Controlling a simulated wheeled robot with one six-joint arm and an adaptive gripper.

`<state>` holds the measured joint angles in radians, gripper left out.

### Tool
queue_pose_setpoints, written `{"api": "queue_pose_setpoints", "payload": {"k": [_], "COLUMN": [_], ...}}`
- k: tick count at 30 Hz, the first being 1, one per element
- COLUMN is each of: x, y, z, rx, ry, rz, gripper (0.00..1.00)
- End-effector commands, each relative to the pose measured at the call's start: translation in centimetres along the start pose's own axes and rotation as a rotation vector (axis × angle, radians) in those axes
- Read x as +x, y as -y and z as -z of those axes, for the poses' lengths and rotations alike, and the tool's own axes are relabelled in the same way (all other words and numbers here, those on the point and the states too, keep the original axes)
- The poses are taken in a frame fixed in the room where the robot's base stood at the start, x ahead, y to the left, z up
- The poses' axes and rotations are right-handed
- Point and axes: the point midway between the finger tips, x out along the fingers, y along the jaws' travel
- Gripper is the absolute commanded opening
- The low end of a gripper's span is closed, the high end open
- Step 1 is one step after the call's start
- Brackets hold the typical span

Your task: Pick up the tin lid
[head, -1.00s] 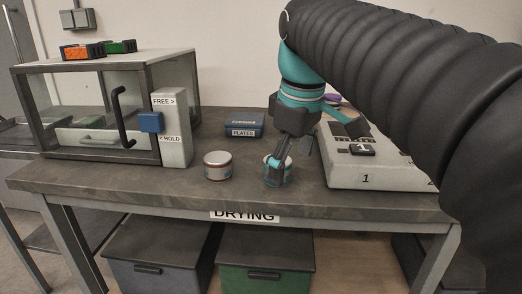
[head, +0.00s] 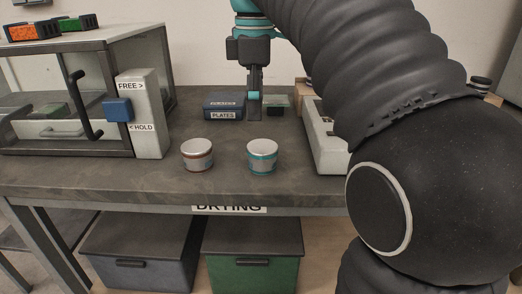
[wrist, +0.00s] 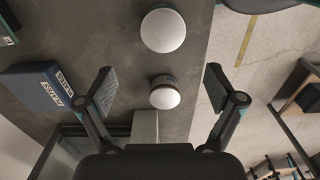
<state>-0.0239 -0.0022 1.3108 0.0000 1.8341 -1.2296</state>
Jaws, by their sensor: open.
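Two short round tins with pale, shiny lids stand upright on the workbench. The brown-banded tin (head: 197,158) is on the left and the teal-banded tin (head: 263,160) on the right. From above, in the wrist view, the teal tin's lid (wrist: 163,30) is at the top and the brown tin's lid (wrist: 164,97) is below it. My gripper (head: 254,108) shows in the head view behind the tins, beside the blue PLATES box, apart from both tins. In the wrist view its fingers (wrist: 160,82) are spread wide with nothing held between them.
The blue PLATES box (head: 224,107) is close to my gripper. A glass-fronted cabinet (head: 60,110) with a blue slider (head: 118,110) stands left. A pale console (head: 323,145) stands right, partly behind my arm. The bench between tins and cabinet is clear.

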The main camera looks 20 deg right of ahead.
Motion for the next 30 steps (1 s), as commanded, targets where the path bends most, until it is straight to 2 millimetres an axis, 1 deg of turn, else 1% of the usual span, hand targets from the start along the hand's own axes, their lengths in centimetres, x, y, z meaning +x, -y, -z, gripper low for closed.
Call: {"api": "queue_pose_setpoints", "payload": {"k": [1, 3, 11, 18, 21, 24, 30], "x": [1.0, 1.9, 3.5, 6.7, 7.7, 8.1, 8.1], "y": [0.1, 0.1, 0.2, 0.6, 0.6, 0.5, 0.5], "z": [0.0, 0.0, 0.0, -0.6, -0.6, -0.6, -0.6], "rx": [0.0, -0.001, -0.002, -0.003, -0.003, -0.003, -0.003], "ry": [0.0, 0.0, 0.0, 0.0, 0.0, -0.001, 0.0], "rz": [0.001, 0.001, 0.0, 0.001, 0.001, -0.002, -0.002], "gripper": [0.93, 0.93, 0.93, 0.93, 0.93, 0.93, 0.93]}}
